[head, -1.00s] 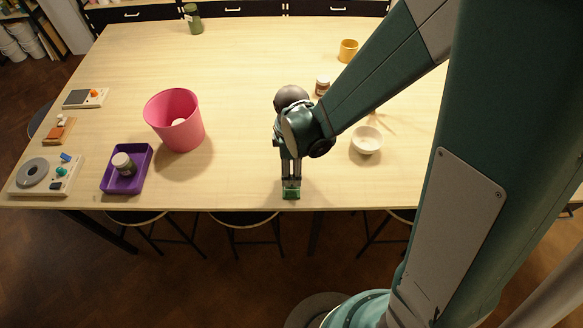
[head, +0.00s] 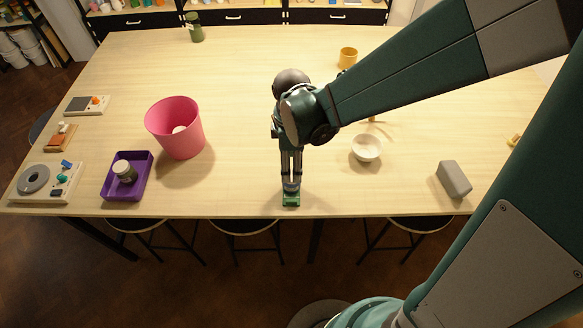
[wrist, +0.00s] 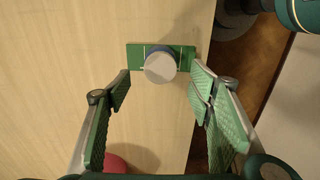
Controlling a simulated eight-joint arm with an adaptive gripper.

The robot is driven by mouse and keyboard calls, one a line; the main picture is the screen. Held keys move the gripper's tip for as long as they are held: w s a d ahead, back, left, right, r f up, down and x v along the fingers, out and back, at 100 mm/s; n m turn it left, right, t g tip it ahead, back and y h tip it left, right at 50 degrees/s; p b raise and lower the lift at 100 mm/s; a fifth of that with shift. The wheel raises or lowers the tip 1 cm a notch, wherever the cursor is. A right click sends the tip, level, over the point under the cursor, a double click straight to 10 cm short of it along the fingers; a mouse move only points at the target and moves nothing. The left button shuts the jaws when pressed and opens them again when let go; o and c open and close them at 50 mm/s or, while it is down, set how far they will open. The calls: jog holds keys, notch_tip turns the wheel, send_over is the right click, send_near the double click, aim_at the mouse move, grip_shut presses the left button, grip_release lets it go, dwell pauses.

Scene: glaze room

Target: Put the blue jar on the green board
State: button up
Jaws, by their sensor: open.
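The green board (head: 291,202) lies at the table's front edge, and it also shows in the wrist view (wrist: 133,56). The blue jar (head: 291,187) stands upright on it. In the wrist view its pale round lid (wrist: 160,68) hides most of its blue body, with green board showing on both sides. My gripper (head: 291,176) is just above the jar in the head view. In the wrist view my gripper (wrist: 162,80) is open, its green-padded fingers apart on either side, with the jar beyond the tips and clear of them.
A white bowl (head: 366,149) and a grey block (head: 453,178) are to the right. A yellow cup (head: 347,58) stands farther back.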

jog(key=shift+r, duration=2.55)
jog(key=shift+d, duration=0.1)
jog(key=s+d+r+m+t, duration=0.3)
jog(key=s+d+r+m, duration=0.1)
jog(key=d+r+m, duration=0.4)
jog(key=s+d+r+m+t, duration=0.4)
jog(key=d+r+m, duration=0.4)
jog(key=d, duration=0.5)
jog(key=shift+s+d+m, duration=0.15)
jog(key=shift+s+m, duration=0.5)
jog(key=shift+m, duration=0.35)
